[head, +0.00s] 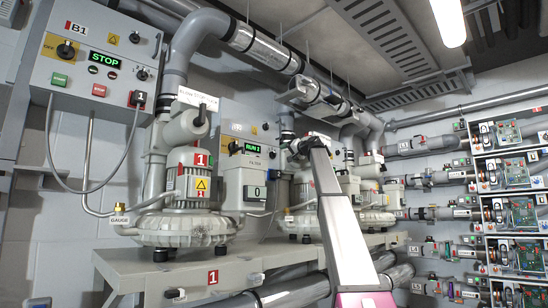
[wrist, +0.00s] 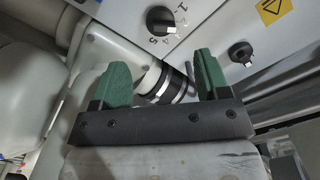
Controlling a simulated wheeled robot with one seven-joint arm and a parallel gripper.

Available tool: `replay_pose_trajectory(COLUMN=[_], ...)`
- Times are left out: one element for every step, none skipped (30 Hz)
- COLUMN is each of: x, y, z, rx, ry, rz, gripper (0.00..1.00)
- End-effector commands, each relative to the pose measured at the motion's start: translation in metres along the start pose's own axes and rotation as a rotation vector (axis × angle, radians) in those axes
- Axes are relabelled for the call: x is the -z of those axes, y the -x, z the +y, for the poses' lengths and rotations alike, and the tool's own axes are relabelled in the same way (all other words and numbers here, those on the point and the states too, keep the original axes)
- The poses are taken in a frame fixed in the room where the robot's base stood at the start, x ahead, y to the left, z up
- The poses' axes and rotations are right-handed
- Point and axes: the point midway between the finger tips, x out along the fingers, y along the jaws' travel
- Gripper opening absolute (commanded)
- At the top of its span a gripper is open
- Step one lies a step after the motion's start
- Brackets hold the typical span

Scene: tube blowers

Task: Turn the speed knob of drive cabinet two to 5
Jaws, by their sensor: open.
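In the wrist view a pale cabinet panel carries a round black knob (wrist: 161,20) with a white mark and printed numbers, among them 1, 4 and 5. I cannot tell which number its mark points at. My gripper (wrist: 160,64) is open, its two green fingers apart. The knob lies beyond the fingertips, between them across the picture, and is not touched. In the head view drive cabinet two (head: 229,134) has a green display (head: 253,149) reading RUN 2.
A smaller black control (wrist: 240,52) and a yellow warning label (wrist: 272,8) share the panel. A grey pipe with a black collar (wrist: 170,82) shows between the fingers. Cabinet B1 (head: 85,28) stands at left, above a blower (head: 185,225) on a bench (head: 125,268).

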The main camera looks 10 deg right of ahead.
Motion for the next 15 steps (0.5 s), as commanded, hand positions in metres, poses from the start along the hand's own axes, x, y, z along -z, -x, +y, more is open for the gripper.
replay_pose_trajectory(x=[0.001,0.001,0.002,0.002,0.002,0.002,0.002,0.002,0.002,0.002,0.002,0.001,0.001,0.001,0.001], y=[-0.008,-0.012,-0.018,-0.023,-0.029,-0.036,-0.041,-0.047,-0.054,-0.059,-0.065,-0.072,-0.076,-0.08,-0.085], z=[0.0,0.0,0.0,0.0,0.0,-0.001,-0.001,0.0,0.0,0.0,0.0,0.0,0.0,0.0,0.0], rx=[0.0,0.0,0.0,0.001,0.001,0.001,0.0,0.0,0.0,0.0,0.0,0.0,0.001,0.0,0.0], ry=[0.0,0.0,0.0,0.0,0.0,0.0,0.0,0.0,0.0,0.0,0.0,0.0,-0.001,-0.001,0.0], rz=[-0.001,-0.001,-0.002,-0.002,-0.002,-0.002,-0.002,-0.001,-0.001,-0.002,-0.002,-0.002,-0.002,-0.002,-0.001], gripper=[0.69,0.69,0.69,0.69,0.69,0.69,0.69,0.69,0.69,0.69,0.69,0.69,0.69,0.69,0.69])
